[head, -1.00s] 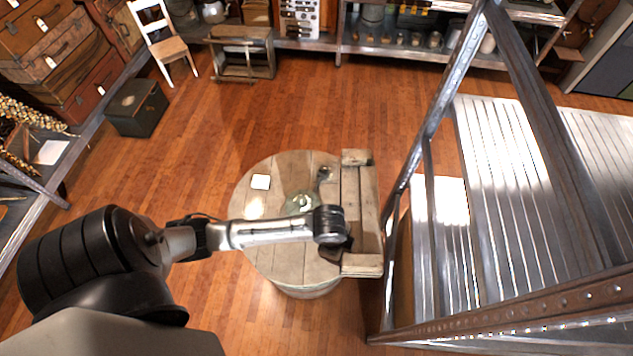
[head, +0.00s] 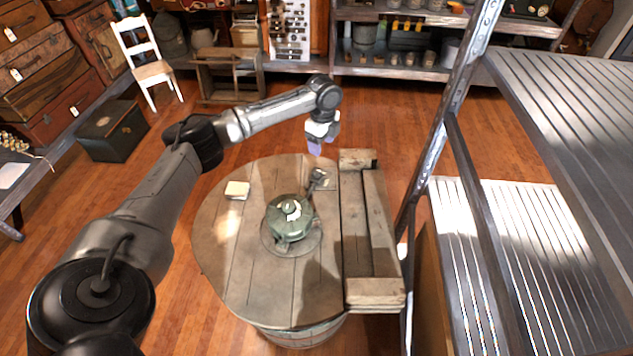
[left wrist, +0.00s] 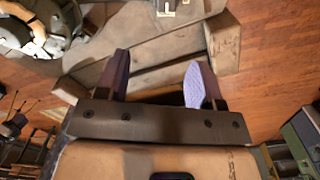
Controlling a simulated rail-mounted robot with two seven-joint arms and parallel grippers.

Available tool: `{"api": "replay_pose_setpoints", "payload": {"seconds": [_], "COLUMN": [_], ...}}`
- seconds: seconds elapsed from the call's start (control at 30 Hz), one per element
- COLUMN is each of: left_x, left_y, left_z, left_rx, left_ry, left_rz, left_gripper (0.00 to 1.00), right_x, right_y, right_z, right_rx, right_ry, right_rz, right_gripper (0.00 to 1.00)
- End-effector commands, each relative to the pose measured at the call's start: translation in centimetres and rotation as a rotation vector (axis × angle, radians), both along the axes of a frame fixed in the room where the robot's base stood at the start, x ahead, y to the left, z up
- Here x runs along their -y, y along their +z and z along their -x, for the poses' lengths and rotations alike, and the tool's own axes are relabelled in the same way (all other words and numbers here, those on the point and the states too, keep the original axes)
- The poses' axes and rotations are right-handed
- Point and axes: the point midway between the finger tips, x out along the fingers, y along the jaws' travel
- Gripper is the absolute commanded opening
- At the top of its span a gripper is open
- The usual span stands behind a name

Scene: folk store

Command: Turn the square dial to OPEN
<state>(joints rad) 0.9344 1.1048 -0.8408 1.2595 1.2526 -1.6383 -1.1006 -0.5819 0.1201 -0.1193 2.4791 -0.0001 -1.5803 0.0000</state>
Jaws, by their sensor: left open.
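A round green metal device (head: 290,217) with a pale top sits on the round wooden table (head: 225,255). It also shows at the upper left of the left wrist view (left wrist: 28,35). A small dark fitting with a raised lever (head: 317,181) stands just behind and right of it. I cannot make out a square dial or an OPEN mark on either. My left gripper (head: 317,147) hangs above the table's far edge, beyond the fitting and apart from it. Its two fingers (left wrist: 157,84) are spread with nothing held between them. My right gripper is not in view.
A wooden plank frame (head: 373,290) lies along the table's right side. A metal shelf rack (head: 500,250) stands close on the right. A pale square card (head: 237,190) lies at the table's back left. Floor behind the table is clear.

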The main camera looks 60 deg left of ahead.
Motion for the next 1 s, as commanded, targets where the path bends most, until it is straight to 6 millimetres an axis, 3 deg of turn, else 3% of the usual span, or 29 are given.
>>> {"api": "replay_pose_setpoints", "payload": {"seconds": [0.03,0.27,0.7,1.0], "left_x": [-0.9,-2.2,-2.2,-2.2], "left_y": [-0.2,-0.8,-8.7,-12.3], "left_z": [0.1,0.4,0.4,0.4], "left_rx": [0.007,0.014,0.012,0.014], "left_ry": [0.009,0.020,0.021,0.021], "left_rz": [0.003,0.016,0.016,0.017], "left_gripper": [0.61,0.61,0.61,0.61], "right_x": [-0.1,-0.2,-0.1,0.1], "right_y": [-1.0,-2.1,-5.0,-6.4], "right_z": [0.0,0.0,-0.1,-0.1], "right_rx": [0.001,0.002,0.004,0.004], "right_ry": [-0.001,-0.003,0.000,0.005], "right_rz": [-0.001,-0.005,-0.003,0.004], "right_gripper": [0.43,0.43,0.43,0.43]}}
